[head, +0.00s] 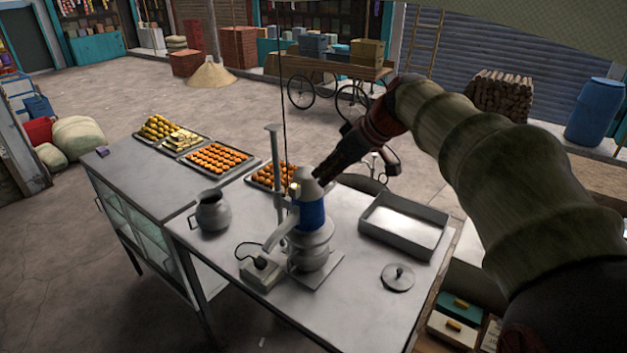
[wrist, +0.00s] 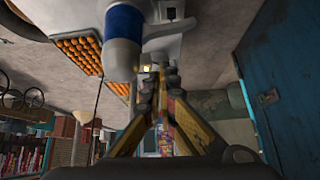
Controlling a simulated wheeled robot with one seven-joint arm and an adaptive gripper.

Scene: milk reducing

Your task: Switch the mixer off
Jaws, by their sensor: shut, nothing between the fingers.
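The mixer (head: 311,212) has a blue band and a grey body. It stands upright on the table beside a vertical post, with a round metal pot (head: 311,248) below it. A small pale-yellow knob or light (head: 294,187) is on its upper part; it also shows in the wrist view (wrist: 147,69). My gripper (head: 321,177) is shut and empty, its tips close to the mixer's top. In the wrist view my fingertips (wrist: 158,72) are right beside the yellow part; I cannot tell whether they touch. The blue band shows there too (wrist: 124,22).
A box with a black cable (head: 262,270) sits at the mixer's base. A grey jug (head: 212,211) is left, an empty-looking shallow tray (head: 403,227) and a lid (head: 397,278) right. Trays of orange balls (head: 219,158) lie behind. The table's front is clear.

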